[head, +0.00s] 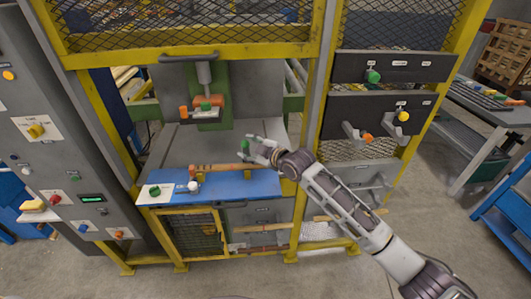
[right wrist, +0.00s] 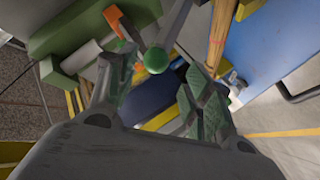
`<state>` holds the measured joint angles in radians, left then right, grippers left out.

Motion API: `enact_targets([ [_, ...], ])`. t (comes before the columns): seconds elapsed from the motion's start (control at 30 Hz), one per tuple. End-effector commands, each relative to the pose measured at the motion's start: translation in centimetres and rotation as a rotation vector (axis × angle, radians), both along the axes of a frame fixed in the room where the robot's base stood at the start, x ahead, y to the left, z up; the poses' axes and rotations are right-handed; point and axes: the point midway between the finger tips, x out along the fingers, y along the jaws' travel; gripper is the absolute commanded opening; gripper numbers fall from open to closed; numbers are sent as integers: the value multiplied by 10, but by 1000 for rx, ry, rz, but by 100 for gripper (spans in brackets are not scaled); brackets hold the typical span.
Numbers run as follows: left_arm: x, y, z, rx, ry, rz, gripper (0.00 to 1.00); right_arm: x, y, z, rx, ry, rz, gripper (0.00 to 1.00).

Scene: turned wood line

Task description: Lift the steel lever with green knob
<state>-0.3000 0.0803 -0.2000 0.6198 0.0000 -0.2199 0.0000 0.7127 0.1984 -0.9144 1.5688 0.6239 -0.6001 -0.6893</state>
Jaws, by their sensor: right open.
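The green knob (head: 245,147) of the steel lever is at the fingertips of my right gripper (head: 252,149), above the blue-topped bench. In the right wrist view the round green knob (right wrist: 156,60) lies between the two finger ends, nearer the left one, and the grey steel lever (right wrist: 176,22) runs up from it. My right gripper (right wrist: 160,85) is open, with green pads on both fingers. I cannot tell whether either finger touches the knob. My left gripper is not in view.
A wooden turned piece (head: 222,167) lies behind the blue bench edge (head: 240,187). A press head with a green and orange block (head: 208,108) hangs to the left. Yellow frame posts (head: 308,130) stand close to my right arm. A grey control panel (head: 50,140) is at far left.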

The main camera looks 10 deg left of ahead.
Motion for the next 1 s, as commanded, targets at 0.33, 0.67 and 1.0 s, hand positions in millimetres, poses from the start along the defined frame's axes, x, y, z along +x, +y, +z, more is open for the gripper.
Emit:
enact_targets([
  [0.33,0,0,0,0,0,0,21,-20,-24,10,0,-1,1,51],
  [0.67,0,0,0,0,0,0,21,-38,-48,21,2,-3,0,51],
  [1.0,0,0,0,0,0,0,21,-48,-60,27,3,-3,2,51],
])
